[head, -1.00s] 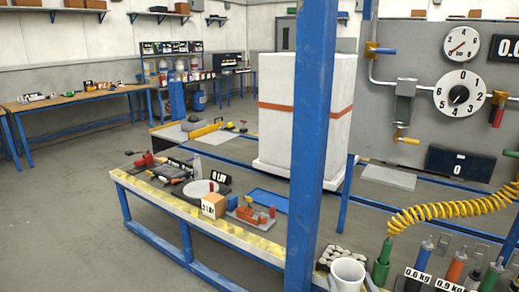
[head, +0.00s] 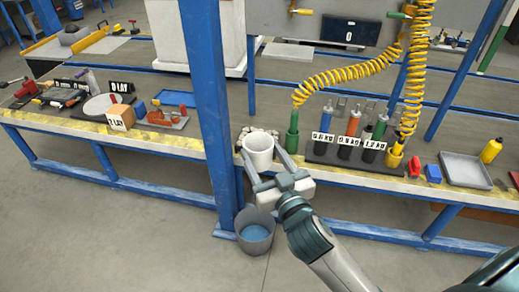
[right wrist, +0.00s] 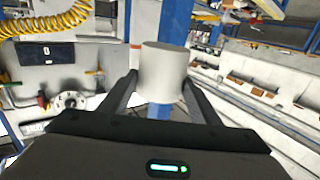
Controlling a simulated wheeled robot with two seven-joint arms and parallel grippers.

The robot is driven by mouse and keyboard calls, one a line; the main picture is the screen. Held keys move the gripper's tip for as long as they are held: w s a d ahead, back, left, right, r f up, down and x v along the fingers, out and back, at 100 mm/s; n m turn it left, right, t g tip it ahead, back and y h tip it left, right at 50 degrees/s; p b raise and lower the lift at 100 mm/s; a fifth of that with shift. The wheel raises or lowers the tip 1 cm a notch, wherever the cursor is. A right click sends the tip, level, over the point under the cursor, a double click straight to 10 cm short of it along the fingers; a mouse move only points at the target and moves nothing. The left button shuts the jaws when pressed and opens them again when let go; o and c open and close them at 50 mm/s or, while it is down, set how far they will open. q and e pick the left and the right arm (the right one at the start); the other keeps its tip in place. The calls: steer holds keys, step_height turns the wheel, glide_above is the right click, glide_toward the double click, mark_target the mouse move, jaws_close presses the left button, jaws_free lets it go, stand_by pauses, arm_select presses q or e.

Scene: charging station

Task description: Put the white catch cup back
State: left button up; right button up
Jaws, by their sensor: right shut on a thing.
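The white catch cup (head: 258,154) is at the front edge of the bench, just right of the blue post. It looks upright, with its open mouth up. My right gripper (head: 266,164) comes from the front with one finger on each side of the cup and is shut on it. The cup also shows between the two fingers in the right wrist view (right wrist: 165,72). I cannot tell whether its base touches the bench. My left gripper is not in view.
A blue post (head: 207,110) stands close left of the cup. A green-handled tool with a yellow coiled hose (head: 340,80) and a rack of labelled cylinders (head: 345,150) stand to the right. A grey bucket (head: 256,236) is on the floor below. A grey tray (head: 465,170) lies farther right.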

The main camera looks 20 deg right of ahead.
steer(key=s+f, duration=0.3)
steer(key=s, duration=0.6)
steer(key=shift+s+f, duration=0.15)
steer(key=shift+f, duration=0.05)
